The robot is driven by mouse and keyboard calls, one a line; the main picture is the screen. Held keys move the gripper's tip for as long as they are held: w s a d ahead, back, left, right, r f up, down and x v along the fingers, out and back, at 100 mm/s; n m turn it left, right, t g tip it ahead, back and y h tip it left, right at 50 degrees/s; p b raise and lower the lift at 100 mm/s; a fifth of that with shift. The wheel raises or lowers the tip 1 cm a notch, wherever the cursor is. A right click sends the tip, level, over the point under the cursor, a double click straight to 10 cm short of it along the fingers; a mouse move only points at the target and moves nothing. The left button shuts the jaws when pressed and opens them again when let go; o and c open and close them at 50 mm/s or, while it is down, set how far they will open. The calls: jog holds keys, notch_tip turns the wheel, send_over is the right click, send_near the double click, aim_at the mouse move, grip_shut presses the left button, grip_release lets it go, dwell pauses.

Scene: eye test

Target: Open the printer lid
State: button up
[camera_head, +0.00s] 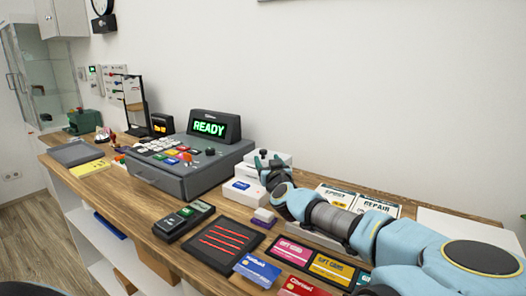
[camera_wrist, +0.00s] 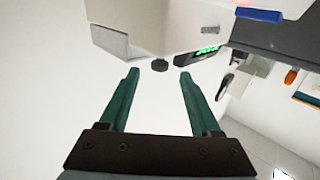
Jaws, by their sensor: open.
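A white box-shaped unit, which looks like the printer (camera_head: 283,158), stands on the counter right of the cash register, partly hidden behind my gripper (camera_head: 264,161). In the wrist view a large pale block (camera_wrist: 150,28), apparently the same unit, fills the top beyond the fingertips. My gripper (camera_wrist: 159,72) is open, its two green fingers apart with nothing held between them. A small dark round knob (camera_wrist: 160,65) shows in the gap between the fingertips; I cannot tell what it belongs to. I cannot make out the lid's edge or whether the lid is raised.
The grey cash register (camera_head: 180,175) with its lit READY display (camera_head: 209,126) stands to the left. A white box with a blue label (camera_head: 243,190) sits in front of the printer. A card terminal (camera_head: 184,220), a dark tray (camera_head: 222,246) and several cards lie toward the front.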

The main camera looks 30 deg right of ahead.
aim_at(264, 154)
jog(key=p+x, duration=0.2)
jog(key=x, duration=0.4)
jog(key=shift+w+d, duration=0.1)
jog(key=shift+w, duration=0.15)
grip_shut()
dwell(1.2)
